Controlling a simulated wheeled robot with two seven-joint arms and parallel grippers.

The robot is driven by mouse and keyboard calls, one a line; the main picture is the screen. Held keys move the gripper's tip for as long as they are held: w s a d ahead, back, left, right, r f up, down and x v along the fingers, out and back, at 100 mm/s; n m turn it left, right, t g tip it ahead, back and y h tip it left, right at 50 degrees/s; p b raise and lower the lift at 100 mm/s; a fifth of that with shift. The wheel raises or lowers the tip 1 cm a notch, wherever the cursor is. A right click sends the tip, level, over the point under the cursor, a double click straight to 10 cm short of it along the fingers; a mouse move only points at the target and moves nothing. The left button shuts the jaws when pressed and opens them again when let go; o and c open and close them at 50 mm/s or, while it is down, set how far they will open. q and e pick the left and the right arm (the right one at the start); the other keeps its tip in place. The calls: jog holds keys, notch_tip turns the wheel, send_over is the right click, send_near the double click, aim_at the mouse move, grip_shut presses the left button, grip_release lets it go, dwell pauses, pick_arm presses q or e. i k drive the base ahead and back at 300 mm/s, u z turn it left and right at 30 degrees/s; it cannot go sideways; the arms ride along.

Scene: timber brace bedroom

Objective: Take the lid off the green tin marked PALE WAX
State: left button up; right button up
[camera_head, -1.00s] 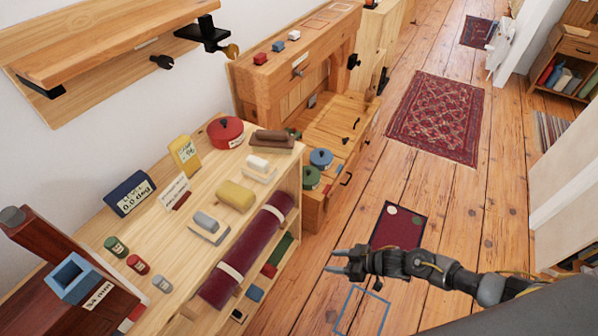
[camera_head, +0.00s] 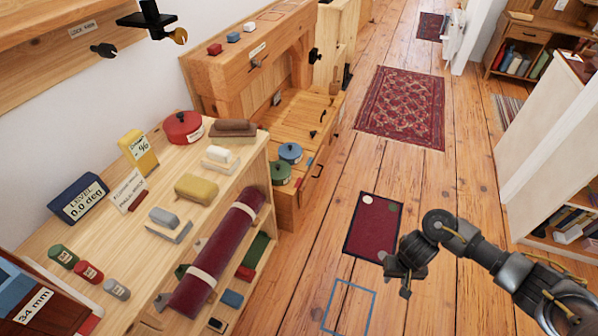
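A green round tin with a dark knob on its lid (camera_head: 279,173) stands on the low wooden cabinet, beside a blue tin (camera_head: 290,153). The lid looks seated on the green tin. Any marking on it is too small to read, so I cannot confirm PALE WAX. A small green cylinder (camera_head: 63,257) lies on the shelf top at the lower left. My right gripper (camera_head: 403,285) is over the floor, right of the cabinet and well apart from the green tin. Its fingers are foreshortened and hard to make out. My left gripper is out of view.
The pale wooden shelf top (camera_head: 110,225) holds a red tin (camera_head: 183,127), blocks and signs. A maroon rolled cloth (camera_head: 215,255) lies along its front.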

aim_at(279, 170)
jog(key=z, duration=1.1)
jog(key=i, duration=3.3)
jog(key=u, duration=4.7)
jog(key=i, duration=0.5)
jog(key=z, duration=0.2)
